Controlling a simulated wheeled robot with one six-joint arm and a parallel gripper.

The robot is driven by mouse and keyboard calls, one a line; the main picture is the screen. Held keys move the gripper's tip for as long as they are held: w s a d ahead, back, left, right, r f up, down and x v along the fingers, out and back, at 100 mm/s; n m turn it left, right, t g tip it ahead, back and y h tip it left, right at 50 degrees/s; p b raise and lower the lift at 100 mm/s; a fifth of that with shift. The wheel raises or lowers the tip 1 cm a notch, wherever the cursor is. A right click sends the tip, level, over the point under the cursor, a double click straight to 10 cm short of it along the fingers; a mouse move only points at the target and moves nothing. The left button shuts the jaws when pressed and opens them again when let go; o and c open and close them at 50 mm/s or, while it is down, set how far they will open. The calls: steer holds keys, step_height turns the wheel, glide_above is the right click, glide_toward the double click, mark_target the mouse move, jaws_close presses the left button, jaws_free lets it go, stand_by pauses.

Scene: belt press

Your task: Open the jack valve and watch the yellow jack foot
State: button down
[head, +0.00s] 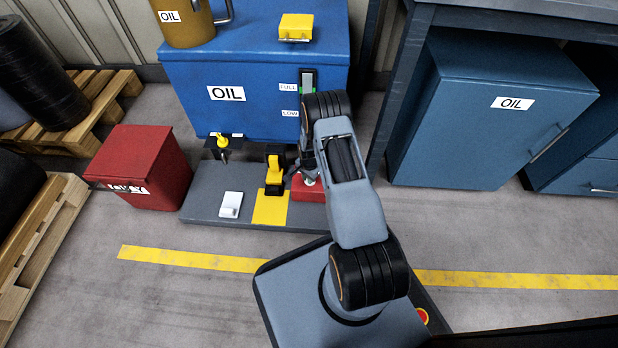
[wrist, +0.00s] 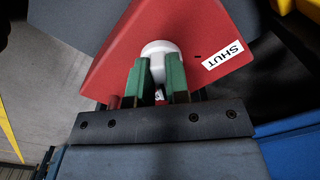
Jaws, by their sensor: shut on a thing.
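The red valve block (head: 310,192) stands at the right end of the grey base plate, partly behind my arm. In the wrist view the red block (wrist: 112,68) carries a SHUT label (wrist: 223,55) and a white rounded knob (wrist: 161,50). My gripper (wrist: 160,75) has its green fingers closed on this knob; its stem is mostly hidden. In the head view my gripper (head: 311,175) reaches down to the block and its fingers are hard to see. Left of it is a black jack-like unit with a yellow part (head: 267,170), perhaps the jack foot, behind a yellow pad (head: 271,210).
A blue oil tank (head: 190,85) with a level gauge stands behind the plate. A red bin (head: 140,165) is at left. Blue cabinets (head: 470,140) stand at right.

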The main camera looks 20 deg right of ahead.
steer(key=shift+m, duration=0.7)
steer(key=shift+w+m, duration=0.1)
steer(key=shift+m, duration=0.2)
steer(key=c, duration=1.1)
jaws_free()
step_height(320, 180, up, 14)
steer(key=p, duration=0.6)
steer(key=shift+f, duration=0.1)
